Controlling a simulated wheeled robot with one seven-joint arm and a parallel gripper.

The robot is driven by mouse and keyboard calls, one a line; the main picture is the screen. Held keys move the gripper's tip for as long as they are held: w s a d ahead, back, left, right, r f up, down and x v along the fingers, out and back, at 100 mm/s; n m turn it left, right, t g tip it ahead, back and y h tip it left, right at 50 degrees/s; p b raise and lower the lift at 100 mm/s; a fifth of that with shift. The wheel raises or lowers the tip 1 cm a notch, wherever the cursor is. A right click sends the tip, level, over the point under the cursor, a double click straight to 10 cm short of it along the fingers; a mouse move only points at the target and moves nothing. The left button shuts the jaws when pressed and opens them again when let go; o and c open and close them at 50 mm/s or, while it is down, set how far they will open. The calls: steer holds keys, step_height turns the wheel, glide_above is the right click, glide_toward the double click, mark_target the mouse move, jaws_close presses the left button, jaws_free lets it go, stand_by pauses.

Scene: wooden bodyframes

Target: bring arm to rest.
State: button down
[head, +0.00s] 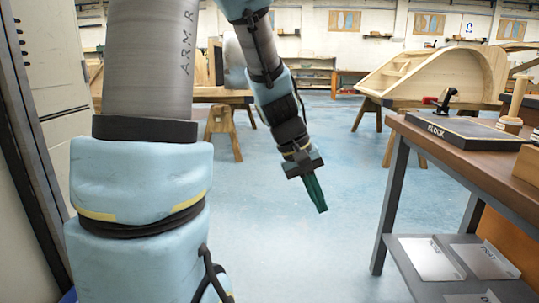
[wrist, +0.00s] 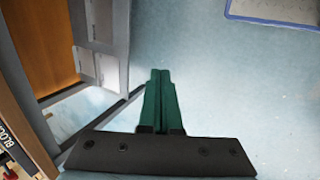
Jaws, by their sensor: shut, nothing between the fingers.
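My gripper (head: 320,206) has green fingers and hangs at the end of my arm, pointing down over the bare blue floor. In the wrist view its fingers (wrist: 160,78) lie side by side, closed, with nothing between them. The arm reaches down from the top middle of the head view. The gripper is apart from the bench to its right and touches nothing.
A wooden-topped bench (head: 440,150) with a grey frame stands at the right, bearing a dark board marked BLOCK (head: 460,129). Papers (head: 432,258) lie on its lower shelf. A wooden bodyframe (head: 440,75) rests on trestles behind. The middle floor (head: 335,160) is clear.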

steer(key=s+a+f+t+y, duration=0.1)
steer(key=a+f+y, duration=0.1)
steer(key=a, duration=0.7)
steer(key=s+a+f+t+y, duration=0.1)
steer(key=a+f+y, duration=0.15)
steer(key=a, duration=0.65)
step_height(320, 180, up, 27)
steer(key=p, duration=2.6)
steer(key=shift+d+m, duration=0.15)
steer(key=shift+m, duration=0.25)
